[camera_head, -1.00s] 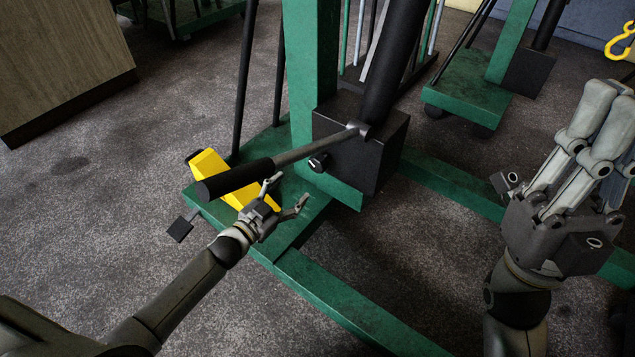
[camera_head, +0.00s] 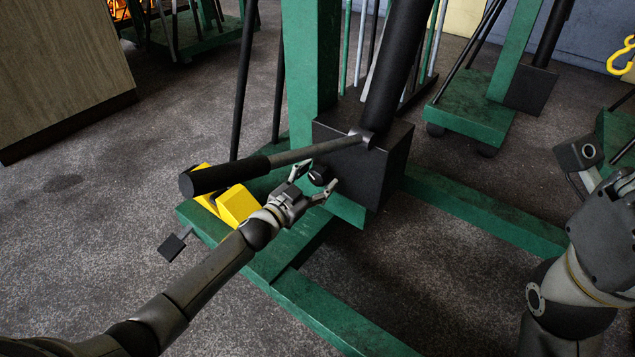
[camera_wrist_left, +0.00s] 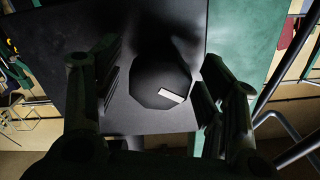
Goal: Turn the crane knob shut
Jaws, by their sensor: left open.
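The crane knob (camera_head: 318,175) is a small black knob on the side of the black pump block (camera_head: 385,155) at the foot of the green crane. My left gripper (camera_head: 315,182) is open, with its fingers on either side of the knob. In the left wrist view the knob (camera_wrist_left: 160,80), with a white mark on its face, sits between the two open fingers (camera_wrist_left: 155,100). I cannot tell whether they touch it. My right gripper (camera_head: 608,180) is at the right edge, partly cut off and away from the crane.
The pump lever (camera_head: 250,172) with its black grip reaches out just above my left gripper. A yellow block (camera_head: 237,203) lies on the green base (camera_head: 300,245) below. A second green crane base (camera_head: 475,105) stands behind. A wooden cabinet (camera_head: 60,75) is at far left.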

